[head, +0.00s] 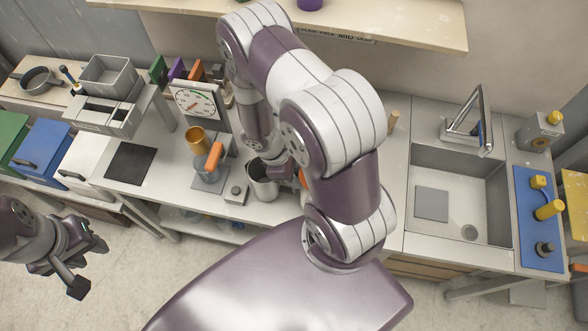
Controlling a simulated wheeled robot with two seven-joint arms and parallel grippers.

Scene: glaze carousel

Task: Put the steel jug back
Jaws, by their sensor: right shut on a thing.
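A steel jug (262,185), an open round metal vessel, stands upright at the front of the counter, right of the small grey box. My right gripper (284,171) is at its right rim, shut on it, with a bit of orange showing just to the right. My arm hides most of that gripper and the jug's right side. I cannot tell whether the jug touches the counter. My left gripper (88,264) is open and empty, low at the left over the floor, away from the counter.
A grey vessel with an orange handle (209,172) and a copper-coloured cup (196,141) stand left of the jug, before a dial (195,104). A small grey box (236,192) is close beside the jug. A sink (455,190) lies right, a black mat (129,164) left.

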